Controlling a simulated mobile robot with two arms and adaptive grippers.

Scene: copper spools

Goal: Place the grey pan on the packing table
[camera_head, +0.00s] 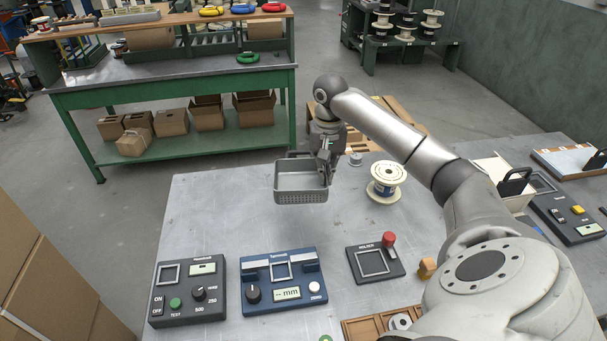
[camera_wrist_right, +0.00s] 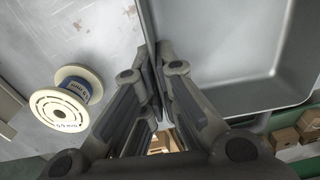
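The grey pan (camera_head: 301,196), a shallow rectangular tray with a perforated front side, is level near the far edge of the grey metal work table. My right gripper (camera_head: 325,170) is at the pan's right side, shut on its wall. In the right wrist view the fingers (camera_wrist_right: 159,62) close on the wall, and the pan's empty inside (camera_wrist_right: 225,45) fills the upper right. Whether the pan touches the table is hard to tell. A green table (camera_head: 180,78) with a dark top, apparently the packing table, stands beyond, with cardboard boxes below. My left gripper is not in view.
A spool (camera_head: 386,183) stands right of the pan; it also shows in the wrist view (camera_wrist_right: 66,98). Several test devices (camera_head: 284,281) line the work table's front. A floor gap separates the tables. The green table's front top has a clear strip beside a green ring (camera_head: 248,58).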

